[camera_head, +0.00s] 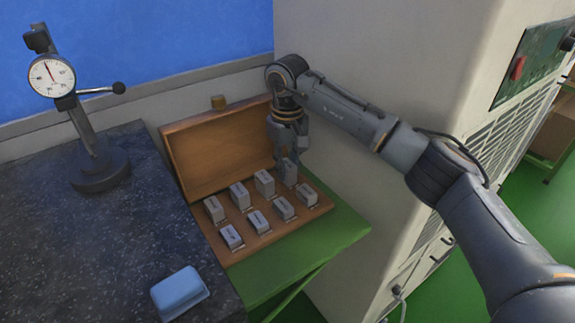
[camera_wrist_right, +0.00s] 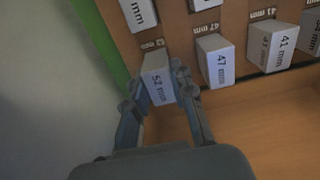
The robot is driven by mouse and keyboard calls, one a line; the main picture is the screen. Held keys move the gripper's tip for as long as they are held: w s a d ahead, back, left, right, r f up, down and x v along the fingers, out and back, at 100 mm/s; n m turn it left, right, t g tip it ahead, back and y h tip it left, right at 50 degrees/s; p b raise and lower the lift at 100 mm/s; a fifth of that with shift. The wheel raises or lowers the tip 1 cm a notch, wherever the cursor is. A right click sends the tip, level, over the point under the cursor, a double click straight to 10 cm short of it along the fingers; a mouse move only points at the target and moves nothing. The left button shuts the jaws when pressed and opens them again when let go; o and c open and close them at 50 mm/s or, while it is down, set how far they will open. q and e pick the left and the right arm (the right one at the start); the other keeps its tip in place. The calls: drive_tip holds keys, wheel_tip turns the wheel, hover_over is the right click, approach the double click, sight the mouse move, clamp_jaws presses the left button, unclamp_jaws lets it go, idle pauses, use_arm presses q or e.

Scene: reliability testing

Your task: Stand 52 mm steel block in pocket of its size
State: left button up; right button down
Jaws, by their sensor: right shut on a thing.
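The 52 mm steel block (camera_wrist_right: 158,82) is between the fingers of my right gripper (camera_wrist_right: 160,90) in the right wrist view, its label facing the camera. In the head view my right gripper (camera_head: 289,152) points down over the back right corner of the wooden case, shut on the block (camera_head: 287,172). The block is upright at the end of the back row, beside a printed size label. Whether its base is fully seated in the pocket is hidden. My left gripper is not in view.
The open wooden case (camera_head: 215,150) holds several other labelled blocks, including a 47 mm block (camera_wrist_right: 217,62) beside the gripper. A grey cabinet (camera_head: 365,50) stands close on the right.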

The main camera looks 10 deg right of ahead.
drive_tip(key=shift+r, duration=0.1)
drive_tip(key=c, duration=1.1)
unclamp_jaws()
drive_tip(key=shift+o, duration=0.2)
